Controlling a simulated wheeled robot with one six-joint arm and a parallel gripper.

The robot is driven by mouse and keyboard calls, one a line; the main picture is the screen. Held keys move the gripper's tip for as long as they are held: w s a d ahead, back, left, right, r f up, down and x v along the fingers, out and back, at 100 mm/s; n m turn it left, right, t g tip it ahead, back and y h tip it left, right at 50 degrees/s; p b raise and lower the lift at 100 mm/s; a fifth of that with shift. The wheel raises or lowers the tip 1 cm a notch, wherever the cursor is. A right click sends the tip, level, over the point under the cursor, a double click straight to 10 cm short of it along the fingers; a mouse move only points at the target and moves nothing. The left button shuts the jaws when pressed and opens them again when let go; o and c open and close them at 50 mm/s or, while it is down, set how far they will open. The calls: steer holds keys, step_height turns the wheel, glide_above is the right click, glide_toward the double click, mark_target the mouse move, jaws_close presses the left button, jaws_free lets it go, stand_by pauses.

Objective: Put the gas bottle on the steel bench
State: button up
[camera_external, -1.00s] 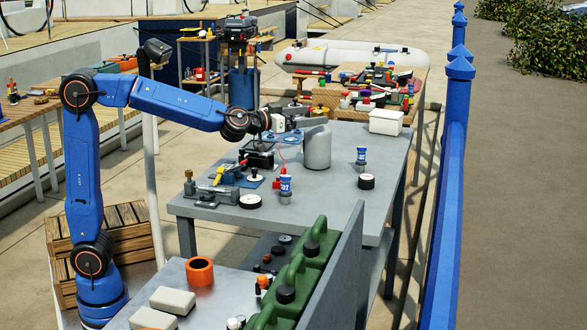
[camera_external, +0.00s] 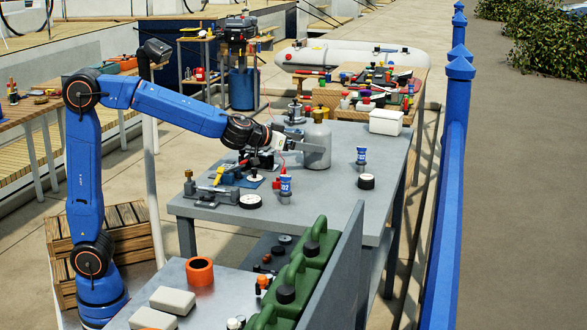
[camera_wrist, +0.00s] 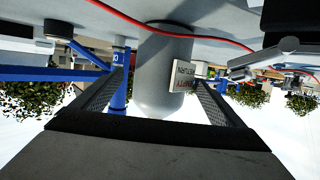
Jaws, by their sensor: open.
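The gas bottle (camera_external: 317,148) is a grey cylinder with a rounded top, standing upright on the grey table (camera_external: 225,205). My gripper (camera_external: 290,150) reaches it from the left, low and roughly level. In the wrist view, which is upside down, the bottle (camera_wrist: 160,75) lies between the two open fingers. A small white tag with red lettering (camera_wrist: 182,77) is by its side near one finger. I cannot tell whether either finger touches it. A shiny grey bench (camera_external: 190,271), seemingly the steel bench, stands in the foreground.
A blue cup-like item (camera_external: 285,186), a black-rimmed disc (camera_external: 250,201) and a vise-like tool (camera_external: 205,190) stand near the gripper. The near bench holds white blocks (camera_external: 172,299), an orange ring (camera_external: 200,270) and green cans (camera_external: 312,245). An upright grey panel (camera_external: 335,275) edges it.

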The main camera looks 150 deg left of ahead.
mark_target(318, 115)
steer(key=shift+x, duration=2.35)
steer(key=shift+s+r, duration=0.1)
steer(key=c, duration=2)
steer(key=shift+r, duration=4.95)
steer(key=w+d+f+m+t+h, duration=0.1)
steer(key=w+d+m+t, duration=0.2)
steer(key=w, duration=0.7)
steer(key=w+d+f+m+t+h, duration=0.2)
steer(key=w+d+m+t, duration=0.1)
steer(key=w, duration=0.8)
steer(key=w+d+f+m+t+h, duration=0.1)
steer(key=w+d+m+t+h, duration=0.1)
steer(key=w+d+m+t, duration=0.2)
steer(key=shift+w+d+f+t, duration=0.15)
steer(key=shift+w+d, duration=0.35)
steer(key=shift+w, duration=0.7)
steer(key=shift+w+d+f+t, duration=0.1)
steer(key=shift+w+d+t, duration=0.15)
steer(key=shift+w+d, duration=0.6)
steer(key=shift+w+d+f+t, duration=0.1)
steer(key=shift+w+d+t, duration=0.1)
steer(key=shift+w, duration=1.3)
